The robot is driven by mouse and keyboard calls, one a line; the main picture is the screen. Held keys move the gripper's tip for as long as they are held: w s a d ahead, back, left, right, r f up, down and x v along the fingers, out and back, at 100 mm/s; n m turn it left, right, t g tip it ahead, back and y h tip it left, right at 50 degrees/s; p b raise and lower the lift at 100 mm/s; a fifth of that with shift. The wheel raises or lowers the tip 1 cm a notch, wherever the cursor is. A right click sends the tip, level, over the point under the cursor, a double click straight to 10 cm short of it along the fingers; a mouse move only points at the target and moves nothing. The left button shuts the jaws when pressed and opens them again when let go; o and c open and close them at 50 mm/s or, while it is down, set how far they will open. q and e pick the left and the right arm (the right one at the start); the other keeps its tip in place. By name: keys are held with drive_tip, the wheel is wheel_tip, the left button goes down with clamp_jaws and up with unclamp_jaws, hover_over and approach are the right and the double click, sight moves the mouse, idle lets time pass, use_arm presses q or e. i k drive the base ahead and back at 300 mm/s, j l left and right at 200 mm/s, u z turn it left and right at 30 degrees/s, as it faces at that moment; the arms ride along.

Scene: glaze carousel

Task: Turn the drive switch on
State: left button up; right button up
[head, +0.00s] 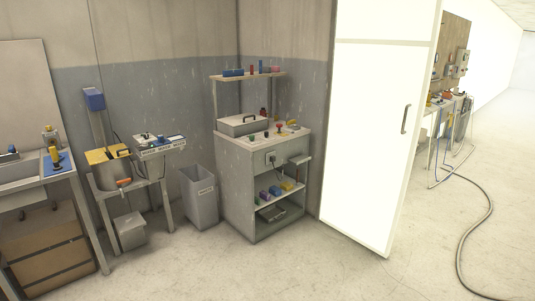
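I cannot make out a drive switch for certain in the head view. A small grey control box (162,152) with several buttons or knobs and a blue patch on top stands at the left, next to a drum-like vessel with a yellow lid (107,155). A wall socket or switch-like fitting (271,159) is on the front of the grey cabinet; its kind and state are too small to tell. Neither of my grippers is in view.
A grey bin (200,198) stands between the vessel's stand and the cabinet (237,190). A sink bench (20,178) is at far left. A bright white door (375,130) is at centre right. A hose (470,230) lies on the floor at right. The front floor is clear.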

sight(290, 123)
drive_tip(key=i+z, duration=0.1)
drive_tip(key=i, duration=0.5)
drive_tip(key=i+j, duration=0.1)
drive_tip(key=i, duration=0.5)
drive_tip(key=i+j+z, duration=0.15)
drive_tip(key=i, duration=0.45)
drive_tip(key=i+j+z, duration=0.1)
drive_tip(key=i, duration=0.5)
